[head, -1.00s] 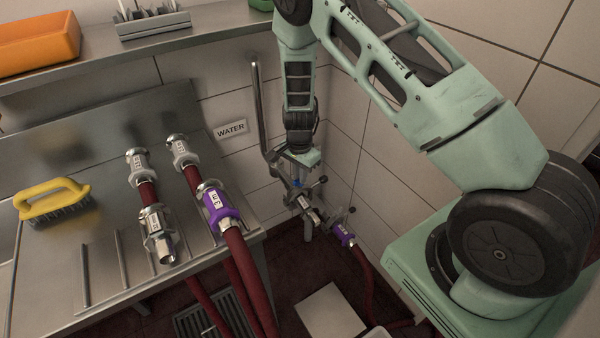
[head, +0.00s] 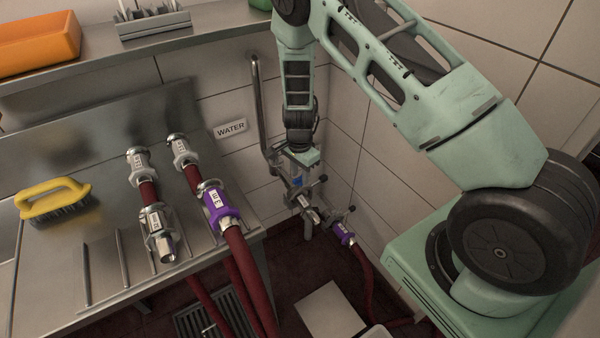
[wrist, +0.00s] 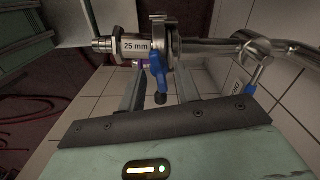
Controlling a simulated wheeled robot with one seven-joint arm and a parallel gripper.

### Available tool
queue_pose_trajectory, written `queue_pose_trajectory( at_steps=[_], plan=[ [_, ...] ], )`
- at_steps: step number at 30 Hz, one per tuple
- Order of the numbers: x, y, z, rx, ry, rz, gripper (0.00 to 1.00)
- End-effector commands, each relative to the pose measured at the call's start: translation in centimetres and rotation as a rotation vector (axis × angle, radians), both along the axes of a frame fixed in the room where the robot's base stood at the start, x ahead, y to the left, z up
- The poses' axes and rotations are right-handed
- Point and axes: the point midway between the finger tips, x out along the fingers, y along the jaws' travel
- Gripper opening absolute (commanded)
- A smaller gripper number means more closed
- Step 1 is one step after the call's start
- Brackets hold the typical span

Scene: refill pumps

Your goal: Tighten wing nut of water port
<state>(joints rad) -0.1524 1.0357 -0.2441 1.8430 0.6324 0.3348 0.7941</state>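The water port (head: 305,205) is a steel pipe fitting below the WATER sign in the head view. In the wrist view its end piece (wrist: 130,47) is labelled "25 mm" and a steel clamp (wrist: 162,35) sits around the joint. The blue wing nut (wrist: 158,72) hangs from the clamp toward my gripper, with a dark tip. My gripper (wrist: 158,88) is open, one finger on each side of the wing nut, with visible gaps. In the head view my gripper (head: 301,172) is just above the port, its fingers partly hidden.
A steel pipe with a second blue handle (wrist: 238,88) runs right of the clamp. A purple-collared hose coupling (head: 343,233) is right of the port. Tiled walls close in behind. The steel counter at left holds several hose couplings and a yellow brush (head: 54,199).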

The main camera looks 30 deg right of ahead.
Motion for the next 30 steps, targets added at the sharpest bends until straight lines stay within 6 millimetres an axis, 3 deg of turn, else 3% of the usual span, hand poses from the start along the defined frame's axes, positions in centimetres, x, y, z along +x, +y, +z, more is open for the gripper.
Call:
queue_pose_trajectory(
  at_steps=[5, 10, 24, 30],
  plan=[
    [0.0, 0.0, 0.1, 0.000, 0.000, 0.001, 0.33],
    [0.1, 0.1, 1.9, 0.000, -0.002, 0.003, 0.33],
    [0.1, 0.3, 12.6, 0.001, -0.005, 0.002, 0.33],
    [0.0, 0.3, 15.9, 0.000, -0.002, 0.002, 0.33]
  ],
)
